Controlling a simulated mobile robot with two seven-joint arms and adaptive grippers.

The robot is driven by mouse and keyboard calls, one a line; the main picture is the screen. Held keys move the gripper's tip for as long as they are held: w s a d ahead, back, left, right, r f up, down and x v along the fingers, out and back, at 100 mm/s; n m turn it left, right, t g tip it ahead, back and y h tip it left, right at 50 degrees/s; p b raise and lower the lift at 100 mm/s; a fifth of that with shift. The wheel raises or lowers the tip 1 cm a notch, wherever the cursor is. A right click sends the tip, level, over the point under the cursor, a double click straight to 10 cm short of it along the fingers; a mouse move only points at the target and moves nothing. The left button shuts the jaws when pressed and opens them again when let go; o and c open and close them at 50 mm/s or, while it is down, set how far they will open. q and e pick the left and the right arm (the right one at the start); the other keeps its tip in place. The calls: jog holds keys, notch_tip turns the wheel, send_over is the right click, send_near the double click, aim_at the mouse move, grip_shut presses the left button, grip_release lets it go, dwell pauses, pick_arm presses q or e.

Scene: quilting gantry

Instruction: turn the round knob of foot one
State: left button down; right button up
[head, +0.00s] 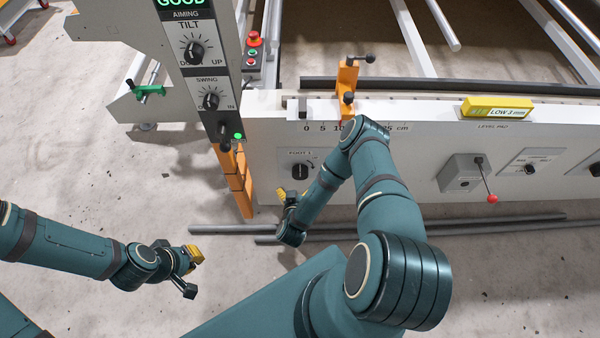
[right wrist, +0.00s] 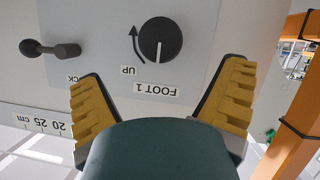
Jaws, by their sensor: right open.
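The round knob of foot one (head: 302,171) is black and sits on a light plate low on the white beam, left of my right forearm in the head view. In the right wrist view the knob (right wrist: 160,40) has a white pointer line, a curved arrow marked UP and an upside-down FOOT 1 label (right wrist: 155,88). My right gripper (right wrist: 163,72) is open, its yellow-padded fingers spread to either side below the knob, apart from it. In the head view my right gripper (head: 288,197) is small beside the plate. My left gripper (head: 190,268) hangs over the floor, its opening unclear.
A black lever (right wrist: 50,48) with a partly hidden label stands beside the knob. An orange post (head: 233,180) is left of the plate. A grey box with a red-tipped lever (head: 491,198) is further right. Dark rods (head: 400,228) lie on the floor below.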

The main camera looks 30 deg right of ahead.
aim_at(300, 176)
jog(key=b+x, duration=0.2)
jog(key=x, duration=0.8)
jog(key=shift+b, duration=0.3)
jog(key=c, duration=1.2)
